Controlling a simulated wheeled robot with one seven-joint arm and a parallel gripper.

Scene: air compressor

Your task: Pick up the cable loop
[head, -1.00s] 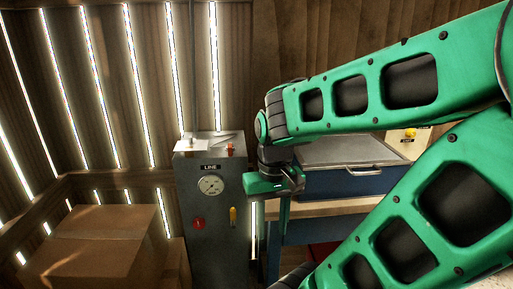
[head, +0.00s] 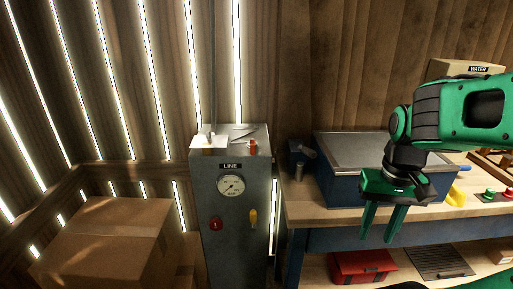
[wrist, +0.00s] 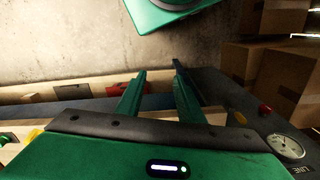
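I cannot pick out a cable loop in either view. My gripper (head: 377,238) points down in front of the workbench's front edge in the head view, its two green fingers apart with nothing between them. In the wrist view my gripper (wrist: 158,68) also shows its fingers spread and empty. Part of the worktop behind the gripper and arm is hidden.
A grey cabinet (head: 237,230) with a LINE gauge (head: 231,185) stands left of the workbench (head: 310,213). A blue lidded box (head: 340,190) sits on top. A red toolbox (head: 362,267) lies on the lower shelf. Cardboard boxes (head: 100,240) stand far left.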

